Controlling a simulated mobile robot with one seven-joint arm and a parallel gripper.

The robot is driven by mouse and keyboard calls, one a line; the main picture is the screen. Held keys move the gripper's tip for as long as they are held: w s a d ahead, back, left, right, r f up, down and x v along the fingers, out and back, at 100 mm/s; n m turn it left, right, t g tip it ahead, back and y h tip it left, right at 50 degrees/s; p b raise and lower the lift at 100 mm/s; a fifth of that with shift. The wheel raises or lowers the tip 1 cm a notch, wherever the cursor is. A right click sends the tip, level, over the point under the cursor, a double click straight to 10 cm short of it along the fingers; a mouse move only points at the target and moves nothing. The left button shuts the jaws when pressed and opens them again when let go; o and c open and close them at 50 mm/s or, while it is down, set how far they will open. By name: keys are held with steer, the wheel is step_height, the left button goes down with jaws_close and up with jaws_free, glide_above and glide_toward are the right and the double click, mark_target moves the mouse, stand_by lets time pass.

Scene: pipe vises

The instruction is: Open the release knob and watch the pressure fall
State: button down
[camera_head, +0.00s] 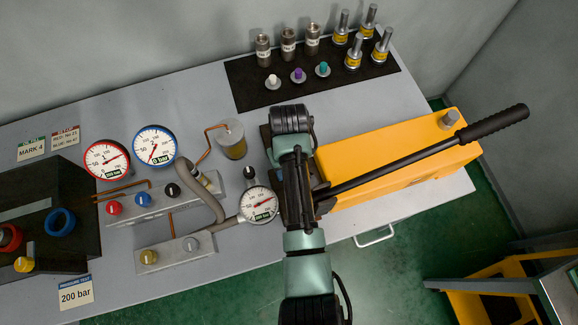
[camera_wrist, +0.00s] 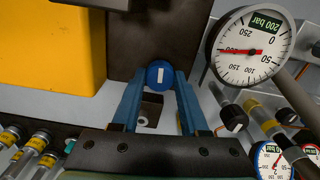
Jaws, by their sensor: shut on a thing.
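The blue release knob (camera_wrist: 159,75), with a white line across its face, sits between the fingertips of my gripper (camera_wrist: 159,83) in the wrist view. My gripper is shut on it, and the white line stands upright in that view. In the head view my arm hides the knob and fingers. The pump's white gauge (camera_wrist: 250,48) has a red needle near 200 and a green readout of 200 bar. The same gauge (camera_head: 259,203) shows beside my arm in the head view. The yellow pump (camera_head: 400,160) lies right of my arm, with its long black lever (camera_head: 420,155) raised.
A red-rimmed gauge (camera_head: 107,160) and a blue-rimmed gauge (camera_head: 154,146), reading 0 bar, stand left. Valve knobs, a grey hose (camera_head: 207,200) and copper pipes are nearby. Fittings stand on a black mat (camera_head: 250,92) behind. A card (camera_head: 76,292) reads 200 bar.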

steer(key=n+p, duration=0.1)
steer(key=n, duration=0.3)
steer(key=shift+r+p, duration=0.2)
steer(key=shift+p, duration=0.15)
steer(key=n+p, duration=0.1)
steer(key=n, duration=0.2)
steer(key=shift+w+n, duration=0.1)
steer(key=shift+n, duration=0.3)
steer(key=n+p, duration=0.1)
steer(key=n, duration=0.2)
steer(key=shift+n, duration=0.3)
steer(key=shift+f+n+p, duration=0.1)
steer(key=shift+n+p, duration=0.35)
steer(key=shift+n, duration=1.35)
steer(key=shift+c, duration=2.1)
jaws_free()
